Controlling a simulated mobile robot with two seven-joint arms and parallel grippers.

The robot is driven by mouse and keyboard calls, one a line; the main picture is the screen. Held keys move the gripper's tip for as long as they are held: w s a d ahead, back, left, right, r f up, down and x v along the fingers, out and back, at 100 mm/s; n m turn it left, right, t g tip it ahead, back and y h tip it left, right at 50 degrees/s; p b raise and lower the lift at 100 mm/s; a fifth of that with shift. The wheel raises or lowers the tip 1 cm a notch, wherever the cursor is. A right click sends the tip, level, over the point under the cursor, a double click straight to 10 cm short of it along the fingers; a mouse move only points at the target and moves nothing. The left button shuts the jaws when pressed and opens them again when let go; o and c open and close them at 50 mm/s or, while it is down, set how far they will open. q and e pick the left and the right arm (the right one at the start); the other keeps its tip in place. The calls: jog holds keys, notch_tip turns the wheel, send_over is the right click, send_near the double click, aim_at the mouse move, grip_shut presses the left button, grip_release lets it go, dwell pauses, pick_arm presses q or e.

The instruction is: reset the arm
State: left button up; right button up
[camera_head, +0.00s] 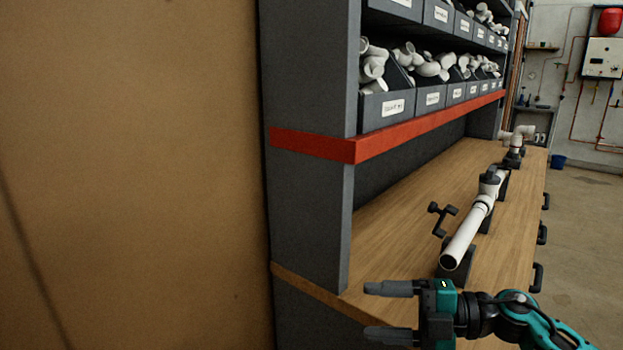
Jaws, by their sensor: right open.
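My right gripper (388,312) is in the lower right of the head view, its arm coming in from the right edge. Its two grey fingers point left and stand apart, with nothing between them. It shows in front of the near end of the wooden workbench (390,240). Whether it touches the bench cannot be told. My left gripper is not in view.
A white pipe (468,232) lies in dark holders along the bench, beside a black clamp (441,219). Grey bins (388,107) of white fittings fill the shelves above a red rail (420,131). A brown wall (130,170) fills the left. Open floor (585,240) lies right.

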jog(key=s+d+f+m+t+h, duration=0.3)
jog(key=s+f+m+h, duration=0.4)
jog(key=f+m, duration=0.5)
jog(key=s+d+f+m+t+h, duration=0.3)
jog(key=s+f+m+h, duration=0.4)
jog(key=s+f+m, duration=0.3)
notch_tip(320, 180, down, 3)
jog(key=m+t, duration=0.1)
jog(key=m, duration=0.4)
jog(key=shift+s, duration=0.4)
